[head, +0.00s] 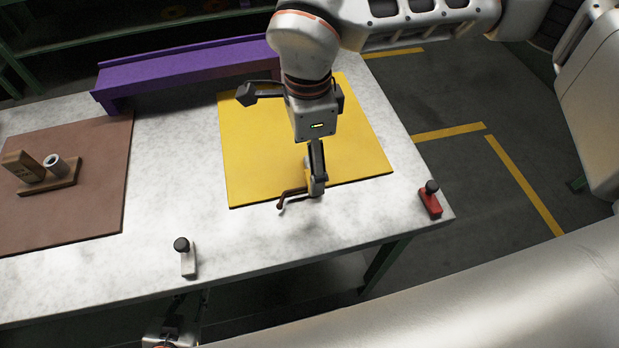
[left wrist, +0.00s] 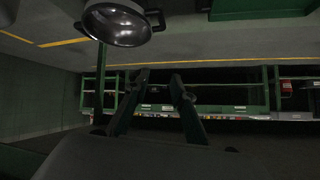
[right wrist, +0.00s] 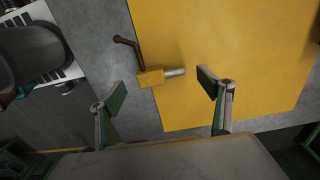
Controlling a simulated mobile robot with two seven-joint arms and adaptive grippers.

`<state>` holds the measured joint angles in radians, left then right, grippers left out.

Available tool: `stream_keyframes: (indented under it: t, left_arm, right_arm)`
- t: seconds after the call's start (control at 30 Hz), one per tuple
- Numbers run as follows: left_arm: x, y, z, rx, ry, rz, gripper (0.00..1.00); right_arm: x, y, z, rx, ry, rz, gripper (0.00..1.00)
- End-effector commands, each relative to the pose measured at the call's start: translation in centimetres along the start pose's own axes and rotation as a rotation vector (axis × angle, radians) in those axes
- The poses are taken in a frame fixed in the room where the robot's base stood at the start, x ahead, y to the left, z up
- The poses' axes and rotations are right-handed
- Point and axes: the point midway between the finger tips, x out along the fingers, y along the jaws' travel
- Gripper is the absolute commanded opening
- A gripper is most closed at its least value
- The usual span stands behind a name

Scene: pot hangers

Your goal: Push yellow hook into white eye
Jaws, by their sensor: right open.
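The yellow hook is a small yellow block (right wrist: 151,77) with a bent brown arm and a silver rod, on the yellow mat's near edge in the right wrist view. In the head view its brown arm (head: 290,196) shows beside my right finger, which hides much of the block. My right gripper (head: 280,142) is open and empty above the mat, fingers apart on either side of the hook in its wrist view (right wrist: 165,85). A pale ring, probably the white eye (head: 55,165), stands on a wooden base on the brown mat. My left gripper (left wrist: 160,75) is partly open and empty.
The yellow mat (head: 245,160) and brown mat (head: 85,215) lie on the marble table. A purple rail (head: 180,75) runs along the back. A white handle piece (head: 187,260) and a red one (head: 430,203) are at the front edge. A metal pot (left wrist: 118,25) shows in the left wrist view.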

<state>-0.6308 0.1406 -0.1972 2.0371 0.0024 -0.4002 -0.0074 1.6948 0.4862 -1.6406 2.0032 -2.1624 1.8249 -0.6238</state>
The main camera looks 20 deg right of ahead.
Motion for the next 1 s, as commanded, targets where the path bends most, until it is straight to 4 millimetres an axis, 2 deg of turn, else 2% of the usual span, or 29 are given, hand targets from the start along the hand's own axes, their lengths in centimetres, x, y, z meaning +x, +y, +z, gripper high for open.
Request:
stream_keyframes:
  t: [0.03,0.2,0.5,0.67,1.0]
  left_arm:
    - [0.1,0.0,0.3,0.001,-0.003,0.000,0.24]
    - [0.2,-0.1,0.5,0.004,-0.007,-0.002,0.24]
    - [0.6,-0.6,-0.5,0.008,0.011,-0.010,0.24]
    - [0.5,-0.6,-0.5,0.007,0.012,-0.010,0.24]
    - [0.4,-0.4,-0.2,0.005,0.007,-0.007,0.24]
  right_arm:
    - [1.1,0.1,-0.1,0.000,0.000,0.006,0.78]
    - [3.0,0.1,-0.1,0.000,0.000,0.004,0.78]
    - [3.2,0.1,-0.1,0.000,-0.001,0.001,0.78]
    - [3.2,0.1,-0.1,0.000,-0.001,0.001,0.37]
    - [3.1,0.1,-0.1,0.000,-0.001,0.001,0.36]
